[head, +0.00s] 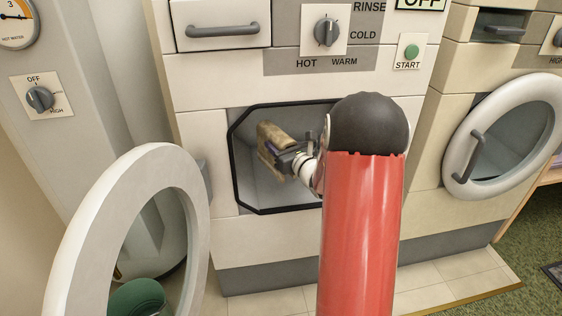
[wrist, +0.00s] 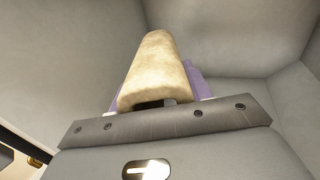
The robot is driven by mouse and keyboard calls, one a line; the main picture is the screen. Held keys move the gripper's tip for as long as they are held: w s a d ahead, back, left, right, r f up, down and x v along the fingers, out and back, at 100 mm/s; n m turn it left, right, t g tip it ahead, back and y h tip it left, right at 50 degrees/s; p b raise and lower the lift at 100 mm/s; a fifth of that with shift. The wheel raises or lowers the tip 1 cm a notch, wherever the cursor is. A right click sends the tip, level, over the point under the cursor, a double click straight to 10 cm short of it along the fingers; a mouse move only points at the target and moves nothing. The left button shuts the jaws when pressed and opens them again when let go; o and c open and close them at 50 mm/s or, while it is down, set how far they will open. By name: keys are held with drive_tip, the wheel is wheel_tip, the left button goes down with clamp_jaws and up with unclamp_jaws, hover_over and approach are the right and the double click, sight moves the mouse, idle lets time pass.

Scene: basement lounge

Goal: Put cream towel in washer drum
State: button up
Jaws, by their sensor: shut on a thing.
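The cream towel (head: 270,140) is a folded, tan-cream bundle inside the opening of the washer drum (head: 250,180), at the middle of the head view. My gripper (head: 283,156) is shut on the towel and reaches into the drum through the dark octagonal rim. In the wrist view the towel (wrist: 152,70) rises above the gripper's dark bar, with purple finger parts beside it and grey drum walls around. The towel appears held up, apart from the walls. My red arm hides the right part of the opening.
The washer's round white door (head: 70,250) stands open at the left. A second washer door (head: 500,135) is at the right. A green object (head: 138,298) shows low behind the open door. Controls and a drawer (head: 220,25) are above the opening.

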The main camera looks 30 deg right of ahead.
drive_tip(key=shift+f, duration=2.7)
drive_tip(key=shift+f+b, duration=0.2)
drive_tip(key=shift+b, duration=0.1)
drive_tip(key=o, duration=1.1)
